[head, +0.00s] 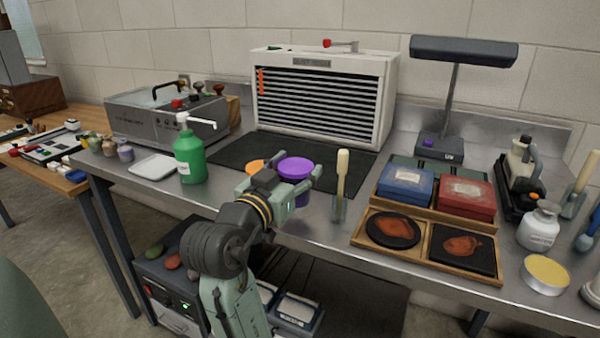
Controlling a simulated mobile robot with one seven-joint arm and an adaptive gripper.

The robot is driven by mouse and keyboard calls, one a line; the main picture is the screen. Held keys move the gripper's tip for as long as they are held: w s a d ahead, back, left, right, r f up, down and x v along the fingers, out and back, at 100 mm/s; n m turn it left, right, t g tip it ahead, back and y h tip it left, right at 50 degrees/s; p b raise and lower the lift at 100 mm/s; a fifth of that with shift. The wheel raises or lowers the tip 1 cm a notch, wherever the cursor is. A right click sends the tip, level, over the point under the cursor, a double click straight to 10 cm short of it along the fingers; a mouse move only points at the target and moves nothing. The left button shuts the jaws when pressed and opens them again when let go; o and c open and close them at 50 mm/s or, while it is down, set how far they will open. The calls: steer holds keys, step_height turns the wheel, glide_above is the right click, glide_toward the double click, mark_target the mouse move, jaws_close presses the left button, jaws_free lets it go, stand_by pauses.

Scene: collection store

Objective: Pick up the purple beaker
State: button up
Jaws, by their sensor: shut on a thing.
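The purple beaker (296,168) is at the front middle of the metal bench, between the fingers of my gripper (297,184). My gripper is shut on it, with one finger on each side. Its round purple top shows clearly, and part of its side shows below the fingers. I cannot tell whether its base touches the bench. An orange round thing (257,166) shows just behind my gripper to the left, mostly hidden.
A green pump bottle (189,152) and a white tray (154,166) stand to the left. A brush (341,184) stands close on the right. Wooden trays (370,240) with boxes and dark plates lie farther right. A slatted cabinet (392,90) is behind the dark mat (232,150).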

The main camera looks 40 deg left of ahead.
steer(key=b+v, duration=0.3)
steer(key=v, duration=1.2)
steer(key=shift+s, duration=0.3)
steer(key=shift+d, duration=0.15)
steer(key=shift+r, duration=0.1)
stand_by(1.0)
